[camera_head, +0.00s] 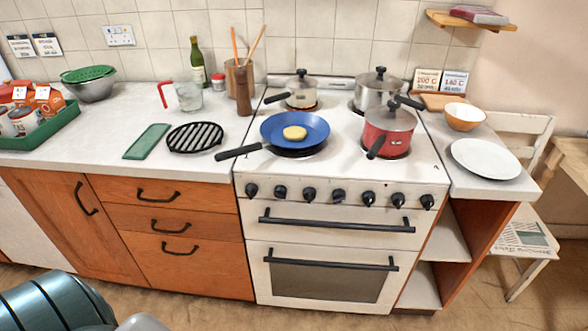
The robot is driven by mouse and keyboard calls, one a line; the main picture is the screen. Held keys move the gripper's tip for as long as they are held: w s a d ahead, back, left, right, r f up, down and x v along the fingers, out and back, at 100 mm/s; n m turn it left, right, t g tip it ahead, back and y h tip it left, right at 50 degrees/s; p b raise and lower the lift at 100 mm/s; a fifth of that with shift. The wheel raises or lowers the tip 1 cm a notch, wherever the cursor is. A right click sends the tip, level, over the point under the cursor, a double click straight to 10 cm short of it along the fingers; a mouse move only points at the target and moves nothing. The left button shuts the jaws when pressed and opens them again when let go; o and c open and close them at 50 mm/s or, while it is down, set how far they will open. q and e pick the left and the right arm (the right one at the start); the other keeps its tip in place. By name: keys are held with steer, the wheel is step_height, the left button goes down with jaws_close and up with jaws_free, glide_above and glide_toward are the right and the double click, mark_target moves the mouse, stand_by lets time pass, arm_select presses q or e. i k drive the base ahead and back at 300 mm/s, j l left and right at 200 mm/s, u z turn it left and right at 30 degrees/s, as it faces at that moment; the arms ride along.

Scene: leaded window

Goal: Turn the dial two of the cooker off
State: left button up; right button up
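The white cooker (343,180) stands in the middle of the view, with a row of several black dials along its front panel. Counting from the left, the second dial (280,192) sits between the first dial (250,190) and the third dial (309,194). The dials' markings are too small to read, so I cannot tell their settings. A blue frying pan (313,127) with a yellow food piece (295,133) is on the front left burner, above the second dial. Neither of my grippers is in view.
The pan's black handle (239,153) sticks out left over the counter. A red pot (389,128), a steel pot (378,92) and a cream pan (301,92) stand on the other burners. An oven handle (335,222) runs below the dials. The space before the dials is clear.

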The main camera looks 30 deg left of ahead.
mark_target(281, 191)
steer(key=u, duration=1.1)
